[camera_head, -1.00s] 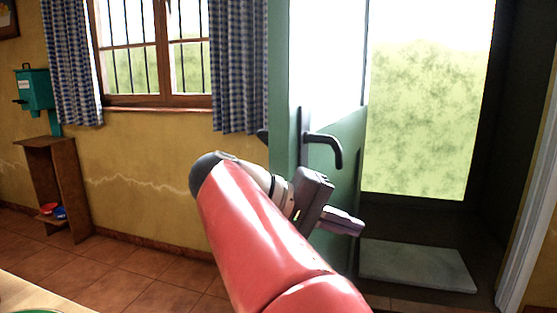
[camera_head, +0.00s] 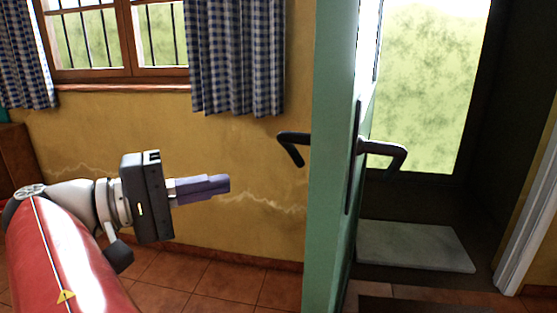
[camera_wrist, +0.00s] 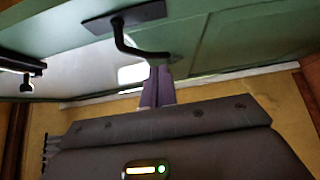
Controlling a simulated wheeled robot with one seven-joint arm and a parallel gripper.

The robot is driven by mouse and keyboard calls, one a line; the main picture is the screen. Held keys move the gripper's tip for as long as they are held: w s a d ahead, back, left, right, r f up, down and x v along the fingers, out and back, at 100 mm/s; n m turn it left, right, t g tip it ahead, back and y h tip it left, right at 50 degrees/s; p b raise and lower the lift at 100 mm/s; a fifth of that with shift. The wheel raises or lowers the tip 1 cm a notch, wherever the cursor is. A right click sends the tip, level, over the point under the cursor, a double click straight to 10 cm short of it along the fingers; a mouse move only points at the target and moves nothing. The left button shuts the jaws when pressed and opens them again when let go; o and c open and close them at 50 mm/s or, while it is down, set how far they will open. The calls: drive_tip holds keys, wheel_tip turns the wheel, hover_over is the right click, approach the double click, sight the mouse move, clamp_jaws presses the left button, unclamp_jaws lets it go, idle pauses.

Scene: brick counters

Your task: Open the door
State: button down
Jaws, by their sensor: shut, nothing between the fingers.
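The green door (camera_head: 333,200) stands open, nearly edge-on to me, with the doorway visible to its right. A dark lever handle (camera_head: 293,140) sticks out on its left side and another handle (camera_head: 385,150) on its right side. My gripper (camera_head: 228,184) is shut and empty, left of the door and apart from it, below the left handle's height. In the wrist view, my fingers (camera_wrist: 158,80) point toward the green door face (camera_wrist: 235,35), and a dark lever handle (camera_wrist: 127,38) shows just past the fingertips. I cannot tell from that view whether they touch.
A yellow wall (camera_head: 200,130) with a window and a checked curtain (camera_head: 235,55) is behind my gripper. The doorway holds a pale slab (camera_head: 415,247) on the floor. Tiled floor (camera_head: 205,285) is clear left of the door.

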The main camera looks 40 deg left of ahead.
drive_tip(key=s+d+b+x, duration=0.1)
drive_tip(key=d+x, duration=0.1)
drive_tip(key=x, duration=1)
drive_tip(key=shift+d, duration=0.5)
drive_tip(key=shift+w, duration=0.15)
